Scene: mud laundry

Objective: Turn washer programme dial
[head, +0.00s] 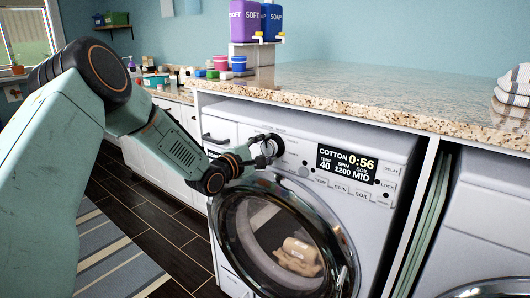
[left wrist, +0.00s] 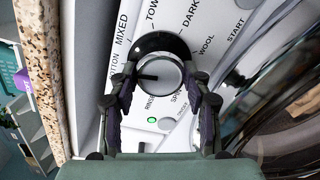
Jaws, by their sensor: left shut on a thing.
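The washer (head: 305,190) stands under the counter, its display (head: 347,172) reading COTTON 0:56, TEMP 40, SPIN 1200 and SOIL MID. In the left wrist view the round programme dial (left wrist: 160,72) sits between the fingers of my left gripper (left wrist: 162,78), with a dark mark on its face toward the left. Printed names such as MIXED, DARK, WOOL and RINSE surround it. In the head view my left gripper (head: 266,149) is shut on the dial, which it partly hides. My right gripper is not in view.
The round glass door (head: 285,245) with pale laundry inside is just below my left gripper. A granite counter (head: 380,90) overhangs the panel. A small green light (left wrist: 152,120) glows below the dial in the left wrist view. A second machine (head: 490,220) stands at right.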

